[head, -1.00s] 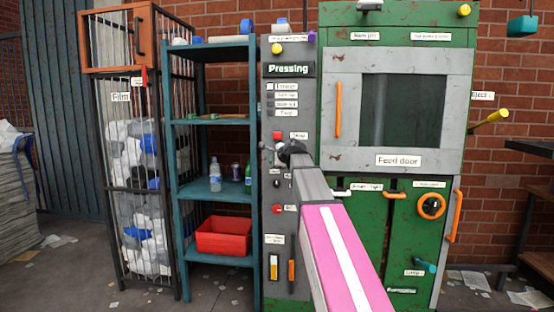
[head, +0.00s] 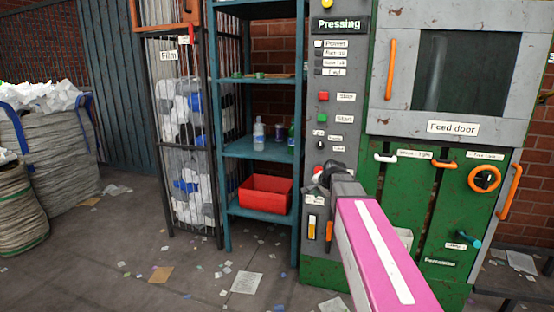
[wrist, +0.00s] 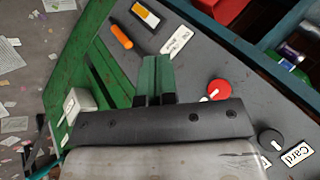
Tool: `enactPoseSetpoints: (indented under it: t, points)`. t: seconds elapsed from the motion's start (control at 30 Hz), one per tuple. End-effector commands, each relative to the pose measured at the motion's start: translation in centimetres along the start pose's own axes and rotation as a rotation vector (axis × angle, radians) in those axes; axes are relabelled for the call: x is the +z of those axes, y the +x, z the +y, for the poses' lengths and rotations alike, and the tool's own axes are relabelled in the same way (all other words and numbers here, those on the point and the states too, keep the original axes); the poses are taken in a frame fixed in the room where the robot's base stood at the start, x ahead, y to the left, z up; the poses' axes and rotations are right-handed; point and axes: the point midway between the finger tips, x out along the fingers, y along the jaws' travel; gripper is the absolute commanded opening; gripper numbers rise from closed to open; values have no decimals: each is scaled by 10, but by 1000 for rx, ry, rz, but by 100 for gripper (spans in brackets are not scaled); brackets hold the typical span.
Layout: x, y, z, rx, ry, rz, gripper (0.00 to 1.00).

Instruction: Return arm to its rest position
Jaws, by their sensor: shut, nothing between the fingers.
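My gripper (head: 326,172) is at the far end of my pink and grey arm, in front of the lower part of the grey control panel (head: 338,95) marked "Pressing". In the wrist view my gripper (wrist: 157,62) shows its two fingers together with nothing between them. They point toward the panel's lower part, near an orange handle (wrist: 121,37) and a red knob (wrist: 219,89). I cannot tell how far the fingertips are from the panel.
The green press with its shut feed door (head: 453,127) stands right of the panel. A teal shelf (head: 262,148) with bottles and a red bin (head: 265,195) is left of it, then a film cage (head: 187,140). Full sacks (head: 45,140) stand far left. Open floor with scattered paper lies in front.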

Motion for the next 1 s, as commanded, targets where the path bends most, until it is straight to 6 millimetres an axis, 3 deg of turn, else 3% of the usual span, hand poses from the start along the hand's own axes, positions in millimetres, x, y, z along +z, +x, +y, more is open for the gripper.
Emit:
enactPoseSetpoints:
  t: [0.03, 0.2, 0.5, 0.7, 1.0]
  points:
    - [18, 8, 26, 46, -58, -22, 0]
    - [64, 32, 95, 186, -270, -104, 0]
    - [141, 46, 210, 390, -624, -304, 0]
    - [169, 45, 253, 457, -765, -404, 0]
    - [174, 45, 262, 472, -803, -429, 0]
